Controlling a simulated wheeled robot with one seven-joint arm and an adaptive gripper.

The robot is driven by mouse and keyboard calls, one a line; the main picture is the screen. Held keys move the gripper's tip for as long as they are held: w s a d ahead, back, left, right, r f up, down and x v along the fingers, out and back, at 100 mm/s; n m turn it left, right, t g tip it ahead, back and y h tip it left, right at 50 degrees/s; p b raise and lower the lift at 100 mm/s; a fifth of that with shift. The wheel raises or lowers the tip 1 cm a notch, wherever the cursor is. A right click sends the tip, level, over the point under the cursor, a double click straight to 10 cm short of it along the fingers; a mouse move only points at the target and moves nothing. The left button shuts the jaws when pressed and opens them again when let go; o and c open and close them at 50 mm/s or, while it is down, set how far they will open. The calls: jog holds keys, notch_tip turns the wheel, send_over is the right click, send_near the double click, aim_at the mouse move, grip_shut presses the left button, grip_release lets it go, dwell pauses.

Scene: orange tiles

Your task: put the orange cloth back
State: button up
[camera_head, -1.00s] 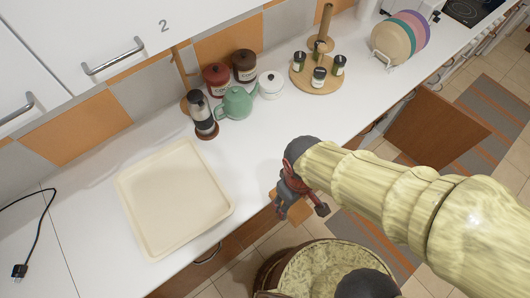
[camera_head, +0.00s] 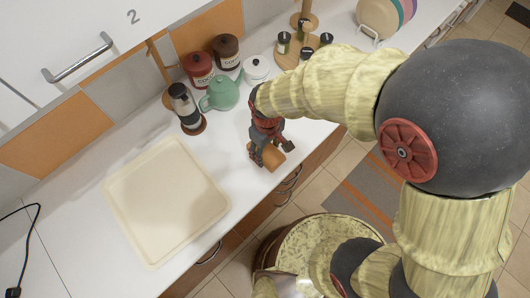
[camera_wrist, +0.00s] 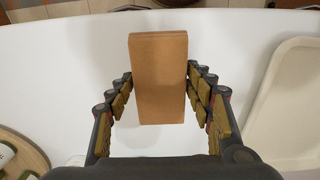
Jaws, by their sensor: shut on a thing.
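The orange cloth (camera_head: 272,154) is a flat, folded, orange-brown rectangle. My gripper (camera_head: 268,158) is shut on it over the front part of the white counter, right of the beige tray. In the wrist view the cloth (camera_wrist: 158,78) stands out between the two dark fingers with tan pads. My gripper (camera_wrist: 160,88) has one finger on each side of it. The cloth appears to be near the counter top, but I cannot tell whether it touches it.
The beige tray (camera_head: 167,249) lies left of my gripper. A green teapot (camera_head: 220,93), a black-and-clear press (camera_head: 184,105), a white pot (camera_head: 256,70) and red and brown canisters (camera_head: 198,69) stand behind. A wooden spice stand (camera_head: 289,61) is at back right. White counter (camera_head: 225,150) lies bare beside the tray.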

aim_at(265, 153)
jog(key=shift+w+a+f, duration=0.25)
jog(key=shift+w+f, duration=0.3)
jog(key=shift+f, duration=0.25)
jog(key=shift+w+f+b, duration=0.15)
jog(key=shift+f+b, duration=0.2)
jog(key=shift+f, duration=1.3)
jog(key=shift+f, duration=0.2)
jog(key=o, duration=1.1)
jog(key=shift+r, duration=0.1)
jog(key=shift+o, duration=0.4)
jog(key=shift+r, duration=0.1)
